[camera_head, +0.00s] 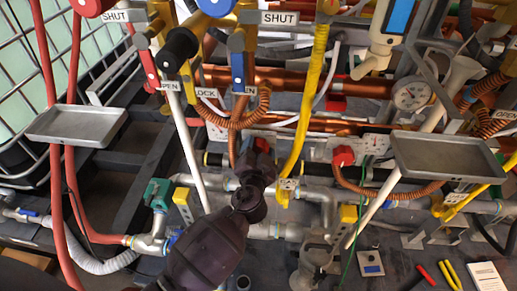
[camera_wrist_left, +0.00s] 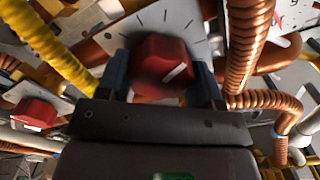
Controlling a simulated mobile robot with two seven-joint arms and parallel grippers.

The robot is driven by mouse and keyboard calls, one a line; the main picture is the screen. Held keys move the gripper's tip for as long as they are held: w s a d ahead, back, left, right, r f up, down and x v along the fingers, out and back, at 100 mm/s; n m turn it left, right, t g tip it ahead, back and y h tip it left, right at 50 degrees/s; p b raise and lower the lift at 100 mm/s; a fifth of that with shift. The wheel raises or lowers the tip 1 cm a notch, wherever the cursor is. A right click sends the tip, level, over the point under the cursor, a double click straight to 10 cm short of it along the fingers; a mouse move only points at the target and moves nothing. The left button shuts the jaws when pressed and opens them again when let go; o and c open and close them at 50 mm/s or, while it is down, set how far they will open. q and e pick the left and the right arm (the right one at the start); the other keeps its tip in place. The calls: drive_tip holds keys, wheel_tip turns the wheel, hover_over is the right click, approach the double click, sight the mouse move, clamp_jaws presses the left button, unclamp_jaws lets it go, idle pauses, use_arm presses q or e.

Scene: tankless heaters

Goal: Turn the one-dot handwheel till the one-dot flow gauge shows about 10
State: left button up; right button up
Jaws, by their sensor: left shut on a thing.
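My left gripper (camera_head: 260,150) reaches up from the lower middle of the head view to the pipework. In the left wrist view its fingers (camera_wrist_left: 163,78) are on both sides of a red knob (camera_wrist_left: 160,62) with a white pointer line, shut on it. The knob sits on a pale plate (camera_wrist_left: 190,22) with black tick marks. I cannot make out any dot mark on it. My right gripper is not in view.
A second red knob (camera_head: 343,155) is to the right of the gripper. A yellow hose (camera_head: 305,110) and a coiled copper pipe (camera_wrist_left: 247,50) run close by. Grey trays (camera_head: 78,142) and (camera_head: 447,174) flank the work area. Red and yellow-handled tools (camera_head: 450,275) lie at lower right.

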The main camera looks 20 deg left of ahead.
use_arm(q)
drive_tip(key=shift+m, duration=1.1)
drive_tip(key=o, duration=0.7)
drive_tip(key=shift+c, duration=0.2)
drive_tip(key=v, duration=1.1)
drive_tip(key=shift+w, duration=0.1)
